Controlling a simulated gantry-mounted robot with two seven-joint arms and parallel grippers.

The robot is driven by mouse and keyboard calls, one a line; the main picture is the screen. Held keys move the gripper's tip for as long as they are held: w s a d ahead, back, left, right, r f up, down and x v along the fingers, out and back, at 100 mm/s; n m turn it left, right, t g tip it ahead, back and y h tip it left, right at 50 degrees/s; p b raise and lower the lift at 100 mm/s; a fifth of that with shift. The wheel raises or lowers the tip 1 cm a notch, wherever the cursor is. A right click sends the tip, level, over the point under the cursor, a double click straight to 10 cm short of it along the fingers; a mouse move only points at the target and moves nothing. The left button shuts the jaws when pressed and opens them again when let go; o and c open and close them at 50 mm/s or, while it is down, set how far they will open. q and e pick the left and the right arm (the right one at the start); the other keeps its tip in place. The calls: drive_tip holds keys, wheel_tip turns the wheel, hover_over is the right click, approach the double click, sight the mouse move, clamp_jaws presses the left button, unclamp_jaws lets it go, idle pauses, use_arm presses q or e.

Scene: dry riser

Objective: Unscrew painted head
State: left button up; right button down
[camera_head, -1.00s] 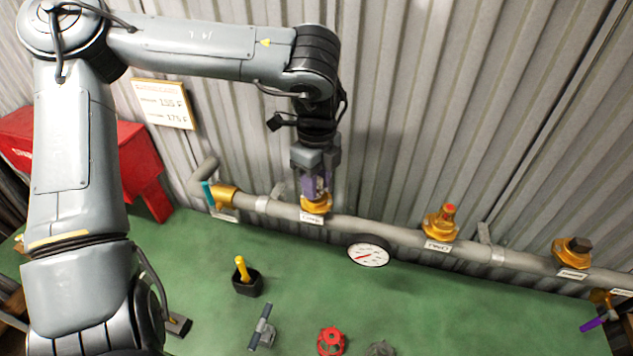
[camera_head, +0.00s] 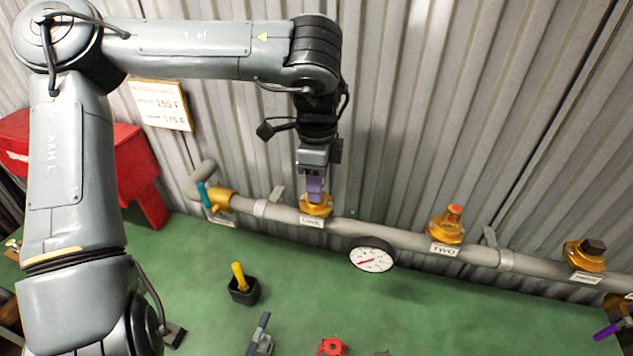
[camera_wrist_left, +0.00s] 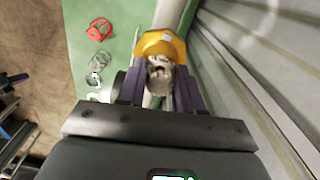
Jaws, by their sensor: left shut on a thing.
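My left gripper (camera_head: 315,193) points down at the leftmost orange fitting (camera_head: 317,206) on the grey pipe. Its purple fingers stand on either side of a small head (camera_wrist_left: 159,68) blotched with pale paint, seen in the left wrist view. The gripper is shut on this head, which sits in the orange fitting (camera_wrist_left: 161,44). In the head view the fingers hide the head. A second orange fitting (camera_head: 446,225) has a red-tipped head, and a third (camera_head: 584,256) has a dark cap.
A pressure gauge (camera_head: 372,258) hangs in front of the grey pipe (camera_head: 405,235). On the green bench (camera_head: 440,310) are a black cup (camera_head: 244,290) with a yellow-handled item, a grey tool (camera_head: 261,335) and a red handwheel (camera_head: 331,346). A corrugated wall stands close behind the pipe.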

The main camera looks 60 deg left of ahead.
use_arm(q)
clamp_jaws()
drive_tip(key=shift+r, duration=0.25)
drive_tip(key=shift+r+p, duration=0.5)
drive_tip(key=shift+p, duration=0.05)
drive_tip(key=shift+r+p, duration=0.5)
drive_tip(key=shift+r, duration=0.1)
drive_tip(key=shift+r, duration=0.15)
wheel_tip(320, 180, up, 5)
drive_tip(key=p, duration=0.4)
